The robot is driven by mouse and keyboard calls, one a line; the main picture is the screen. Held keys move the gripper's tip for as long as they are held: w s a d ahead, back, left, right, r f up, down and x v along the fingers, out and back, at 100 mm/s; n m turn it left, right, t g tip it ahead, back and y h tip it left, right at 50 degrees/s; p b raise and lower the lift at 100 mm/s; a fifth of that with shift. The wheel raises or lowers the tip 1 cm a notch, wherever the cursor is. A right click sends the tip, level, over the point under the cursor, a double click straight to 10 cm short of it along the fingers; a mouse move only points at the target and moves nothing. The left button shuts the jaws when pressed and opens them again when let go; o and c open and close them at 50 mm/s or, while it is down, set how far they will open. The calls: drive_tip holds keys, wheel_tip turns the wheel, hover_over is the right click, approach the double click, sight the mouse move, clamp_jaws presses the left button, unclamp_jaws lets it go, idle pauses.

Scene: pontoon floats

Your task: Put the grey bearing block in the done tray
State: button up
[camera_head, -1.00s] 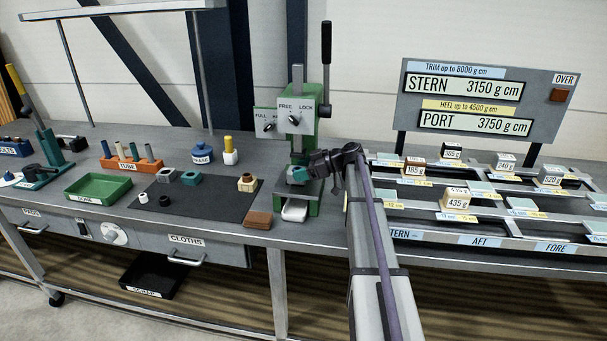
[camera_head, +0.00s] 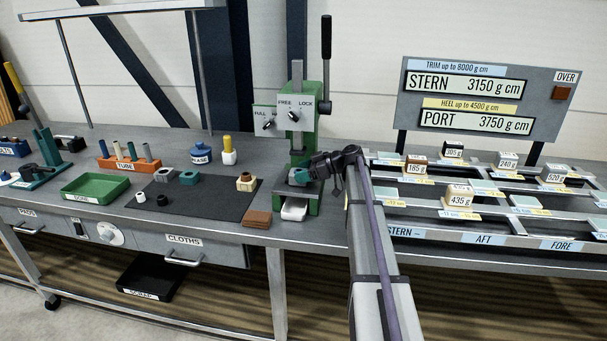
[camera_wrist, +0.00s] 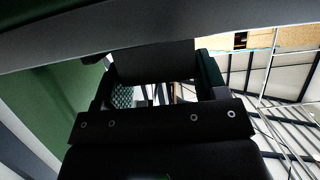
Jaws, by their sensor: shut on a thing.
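My gripper (camera_head: 310,170) reaches in from the right at the green press (camera_head: 304,118), low over the press bed. Another grey block (camera_head: 165,174) with a dark hole lies on the dark mat, apart from my gripper. The done tray (camera_head: 95,198) is the green tray at the left; it looks empty.
The dark mat (camera_head: 215,207) also holds a teal block (camera_head: 190,177), a beige block (camera_head: 246,182) and small rings. An orange tube rack (camera_head: 130,163) and a blue grease pot (camera_head: 201,155) stand behind. Brown pads (camera_head: 257,218) lie before the press. Weighted float frames (camera_head: 480,230) fill the right.

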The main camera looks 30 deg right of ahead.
drive_tip(key=shift+f, duration=0.25)
drive_tip(key=o, duration=1.1)
drive_tip(key=shift+r, duration=0.1)
drive_tip(key=p+v, duration=0.1)
drive_tip(key=v, duration=0.4)
drive_tip(key=shift+r+p, duration=0.1)
drive_tip(key=shift+p, duration=0.3)
drive_tip(key=shift+o, duration=0.3)
